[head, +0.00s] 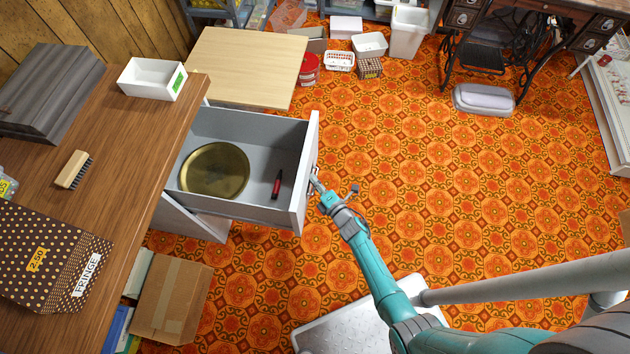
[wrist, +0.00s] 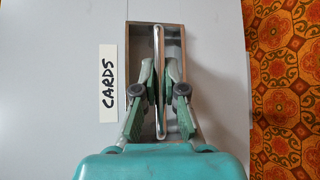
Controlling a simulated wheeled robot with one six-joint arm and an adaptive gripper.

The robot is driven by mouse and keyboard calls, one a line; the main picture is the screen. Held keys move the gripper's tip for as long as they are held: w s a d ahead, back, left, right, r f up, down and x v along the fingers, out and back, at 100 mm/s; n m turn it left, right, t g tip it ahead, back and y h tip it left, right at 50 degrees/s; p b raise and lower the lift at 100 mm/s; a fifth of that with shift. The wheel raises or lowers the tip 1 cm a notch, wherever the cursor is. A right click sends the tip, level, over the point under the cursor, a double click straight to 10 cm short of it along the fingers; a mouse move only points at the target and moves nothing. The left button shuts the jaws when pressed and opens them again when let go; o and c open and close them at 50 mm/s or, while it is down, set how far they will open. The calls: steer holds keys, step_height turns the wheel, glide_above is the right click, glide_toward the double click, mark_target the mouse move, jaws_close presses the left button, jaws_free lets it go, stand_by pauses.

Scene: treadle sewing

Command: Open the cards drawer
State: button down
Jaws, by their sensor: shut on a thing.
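The cards drawer (head: 255,207) is pulled well out of the cabinet under the wooden worktop in the head view. A round brass-coloured dish (head: 214,170) and a small red and black item (head: 277,184) lie inside it. In the wrist view, its grey front (wrist: 70,60) bears a white label reading CARDS (wrist: 107,78). Beside the label is a recessed pull with a metal bar handle (wrist: 159,45). My gripper (wrist: 157,88) is shut on this bar, one finger on each side. In the head view, my gripper (head: 315,184) is at the outer face of the drawer front.
The worktop (head: 125,185) holds a white box (head: 152,79), a brush (head: 74,170) and a spotted paper bag (head: 45,255). A cardboard box (head: 174,298) stands below it. Open patterned floor (head: 450,190) lies right of the drawer. A sewing table (head: 530,15) stands at the back.

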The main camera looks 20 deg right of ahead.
steer(key=c, duration=1.5)
jaws_free()
steer(key=shift+s, duration=0.1)
steer(key=v, duration=1.1)
steer(key=shift+s, duration=0.4)
